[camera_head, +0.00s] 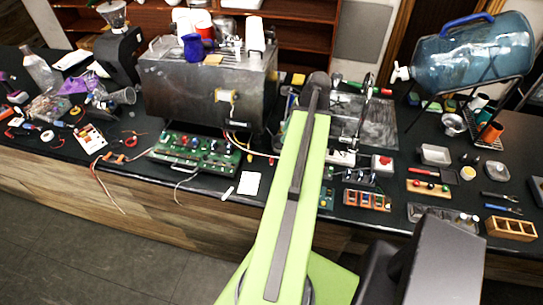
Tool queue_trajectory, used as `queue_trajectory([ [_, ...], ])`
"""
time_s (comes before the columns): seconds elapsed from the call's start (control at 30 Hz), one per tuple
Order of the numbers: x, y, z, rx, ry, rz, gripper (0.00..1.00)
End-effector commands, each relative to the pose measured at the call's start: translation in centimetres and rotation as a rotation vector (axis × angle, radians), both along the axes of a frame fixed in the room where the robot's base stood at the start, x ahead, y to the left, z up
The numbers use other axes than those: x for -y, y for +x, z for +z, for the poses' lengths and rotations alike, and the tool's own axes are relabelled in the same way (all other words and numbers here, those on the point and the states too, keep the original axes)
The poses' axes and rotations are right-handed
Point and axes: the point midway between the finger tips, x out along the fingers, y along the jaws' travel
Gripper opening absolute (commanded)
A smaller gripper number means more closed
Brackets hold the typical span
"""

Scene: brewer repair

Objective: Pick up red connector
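Small orange-red pieces (131,142) with thin wires lie on the black counter, left of the green circuit board. One of them may be the red connector, but they are too small to tell. A white block with a red top (382,163) stands on the counter right of my arm. My green arm link reaches up the middle of the picture and hides part of the counter. I see no gripper fingers, and a dark grey block at the bottom right looks like part of my own body.
A metal brewer (205,90) stands at the back of the counter (255,160), with the green circuit board (195,153) before it. A big blue water bottle (465,55) lies on a rack at right. Trays and small parts crowd the right; the floor in front is clear.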

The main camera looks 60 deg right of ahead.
Motion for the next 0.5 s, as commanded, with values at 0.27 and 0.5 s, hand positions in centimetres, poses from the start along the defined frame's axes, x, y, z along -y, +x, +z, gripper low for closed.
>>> queue_trajectory([
  [0.27,0.6,-1.1,-0.3,0.003,0.017,-0.058,0.40],
  [0.5,0.0,0.4,-4.8,0.003,0.015,-0.055,0.40],
])
